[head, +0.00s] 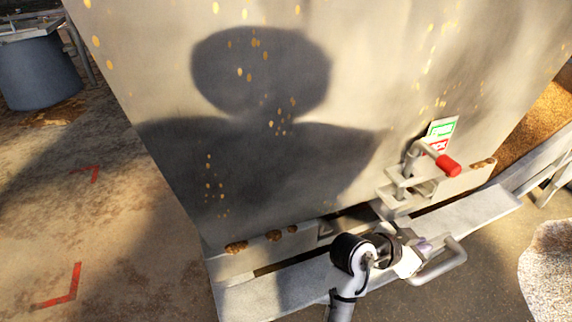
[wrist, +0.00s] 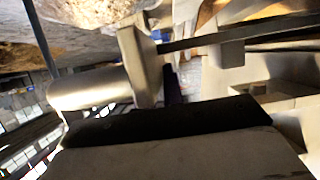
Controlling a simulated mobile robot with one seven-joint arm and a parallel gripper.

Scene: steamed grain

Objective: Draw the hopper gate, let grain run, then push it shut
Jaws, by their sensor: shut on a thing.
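The hopper (head: 290,130) is a large pale metal bin filling the middle of the head view. Along its foot runs a ledge (head: 260,290) with the gate slot. A bent metal gate handle (head: 447,262) sticks out at the lower right. My gripper (head: 415,256) is at the handle's left end and shut on it; the fingers partly hide the contact. In the wrist view a metal bar (wrist: 90,88) meets a plate beside a dark finger pad (wrist: 170,120). How far the gate is drawn cannot be told, and no running grain shows.
A lever with a red grip (head: 448,165) sits above the handle, by a green and red label (head: 440,132). A pale grain heap (head: 548,275) is at the right edge; brown grain (head: 550,118) lies behind. A grey drum (head: 38,72) stands far left. The left floor is mostly clear.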

